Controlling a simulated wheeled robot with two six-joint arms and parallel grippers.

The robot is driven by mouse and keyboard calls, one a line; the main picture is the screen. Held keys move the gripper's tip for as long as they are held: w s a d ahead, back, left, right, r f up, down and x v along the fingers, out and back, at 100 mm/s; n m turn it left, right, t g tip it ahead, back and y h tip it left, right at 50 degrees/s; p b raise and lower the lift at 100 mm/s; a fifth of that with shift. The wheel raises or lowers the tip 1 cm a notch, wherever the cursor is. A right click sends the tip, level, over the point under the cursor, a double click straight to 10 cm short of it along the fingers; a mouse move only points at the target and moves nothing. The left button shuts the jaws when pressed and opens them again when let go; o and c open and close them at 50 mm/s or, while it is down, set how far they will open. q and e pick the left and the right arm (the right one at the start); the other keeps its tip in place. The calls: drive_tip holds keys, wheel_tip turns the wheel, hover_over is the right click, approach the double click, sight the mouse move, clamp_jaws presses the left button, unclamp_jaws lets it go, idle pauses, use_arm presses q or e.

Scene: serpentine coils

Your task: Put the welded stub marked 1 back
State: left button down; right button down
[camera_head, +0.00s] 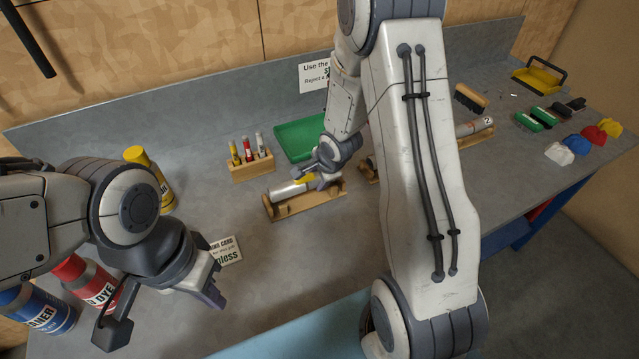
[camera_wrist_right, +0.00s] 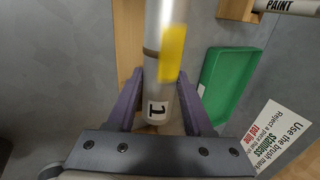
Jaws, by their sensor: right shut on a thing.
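The welded stub marked 1 is a silver tube with a yellow patch. In the right wrist view the stub (camera_wrist_right: 152,30) runs up from between my purple fingers, its "1" label close to the jaws. My right gripper (camera_wrist_right: 160,100) is shut on it. In the head view the stub (camera_head: 284,191) lies along the wooden cradle (camera_head: 306,209), at or just above it; I cannot tell whether it is seated. My right gripper (camera_head: 318,178) partly covers it. My left gripper (camera_head: 212,286) hangs over the front left of the bench, away from the stub; its jaw opening is unclear.
A wooden block with several paint markers (camera_head: 250,164) and a green tray (camera_head: 300,139) stand behind the cradle. A stub marked 2 (camera_head: 474,127) rests at right, partly behind my right arm. A yellow can (camera_head: 150,178), spray cans (camera_head: 85,280) and a card (camera_head: 226,250) are at left.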

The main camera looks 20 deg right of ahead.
drive_tip(key=shift+f, duration=0.3)
drive_tip(key=shift+f, duration=0.1)
drive_tip(key=shift+f, duration=0.3)
drive_tip(key=shift+c, duration=1.5)
unclamp_jaws()
drive_tip(key=shift+r, duration=0.15)
